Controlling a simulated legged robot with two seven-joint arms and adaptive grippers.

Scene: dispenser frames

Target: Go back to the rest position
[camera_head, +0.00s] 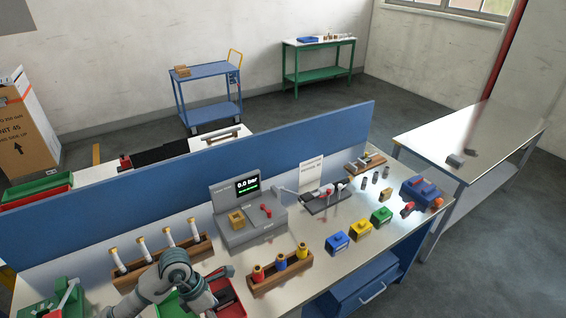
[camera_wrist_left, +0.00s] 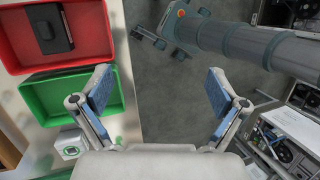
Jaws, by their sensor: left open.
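My left arm reaches in over the bench's front left in the head view. Its left gripper shows clearly in the left wrist view (camera_wrist_left: 158,78), with its two fingers spread apart and nothing between them. The grey floor lies behind the gap between the fingers. The left finger is close in the picture to the edge of a green bin (camera_wrist_left: 75,98); I cannot tell the distance. My right gripper is in neither view.
A red bin (camera_wrist_left: 88,32) holds a dark block (camera_wrist_left: 50,30). A white block (camera_wrist_left: 70,144) sits beside the green bin. The bench (camera_head: 330,268) carries a dispenser unit (camera_head: 250,236), a wooden rack (camera_head: 280,273) and coloured blocks. A blue panel (camera_head: 300,140) runs along its back.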

